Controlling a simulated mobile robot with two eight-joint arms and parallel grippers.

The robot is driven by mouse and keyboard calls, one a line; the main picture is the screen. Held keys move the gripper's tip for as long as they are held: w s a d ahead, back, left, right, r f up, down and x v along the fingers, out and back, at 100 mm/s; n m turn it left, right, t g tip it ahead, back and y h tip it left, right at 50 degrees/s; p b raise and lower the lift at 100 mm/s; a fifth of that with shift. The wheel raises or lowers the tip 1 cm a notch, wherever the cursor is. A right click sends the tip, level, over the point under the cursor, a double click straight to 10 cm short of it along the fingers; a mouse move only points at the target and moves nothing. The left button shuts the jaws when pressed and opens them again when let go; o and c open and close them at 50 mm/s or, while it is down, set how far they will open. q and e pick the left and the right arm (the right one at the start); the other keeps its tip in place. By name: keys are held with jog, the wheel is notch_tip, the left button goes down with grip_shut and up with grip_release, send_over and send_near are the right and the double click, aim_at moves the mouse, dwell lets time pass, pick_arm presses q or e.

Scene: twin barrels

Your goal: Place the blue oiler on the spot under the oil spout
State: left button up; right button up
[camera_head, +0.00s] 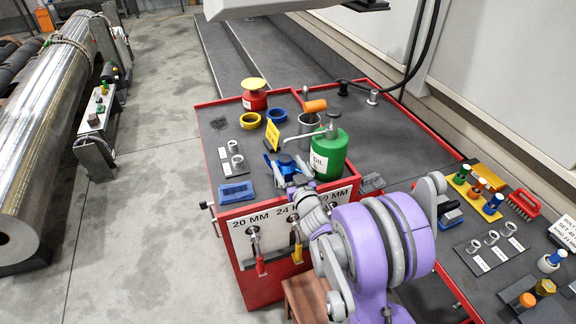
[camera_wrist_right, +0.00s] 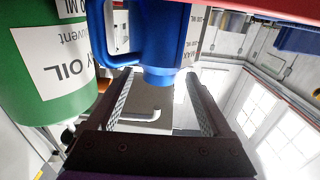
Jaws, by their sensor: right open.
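The blue oiler (camera_head: 286,167) is on the red-edged cart, just left of the green oil can (camera_head: 328,152) and near the can's grey spout (camera_head: 300,137). My right gripper hides part of it. My right gripper (camera_head: 289,178) is open at the oiler. In the right wrist view the oiler's blue body and handle (camera_wrist_right: 165,30) fill the top middle. Its narrow end lies between the open fingers (camera_wrist_right: 162,92), with gaps at both sides. The green can (camera_wrist_right: 48,65) is at the left there. The spot under the spout is hidden. My left gripper is not in view.
A blue tray (camera_head: 236,192), a yellow sign (camera_head: 272,135), a yellow ring (camera_head: 250,121), a red can (camera_head: 254,99) and a grey cup with an orange-handled tool (camera_head: 316,106) stand around the cart top.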

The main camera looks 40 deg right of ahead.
jog(key=shift+s+r, duration=0.15)
jog(key=shift+r, duration=0.05)
jog(key=b+v, duration=0.1)
jog(key=v, duration=1.1)
jog(key=s+a+f+n+g+y, duration=0.1)
jog(key=s+a+f+g+y, duration=0.1)
jog(key=s+a+g, duration=0.4)
jog(key=s+a+f+n+g+y, duration=0.2)
jog(key=s+a+f+g, duration=0.3)
jog(key=s+a, duration=0.4)
jog(key=a+g+y, duration=0.1)
jog(key=a, duration=0.4)
jog(key=shift+s+n+y, duration=0.2)
jog(key=shift+n+y, duration=0.1)
jog(key=shift+f, duration=0.1)
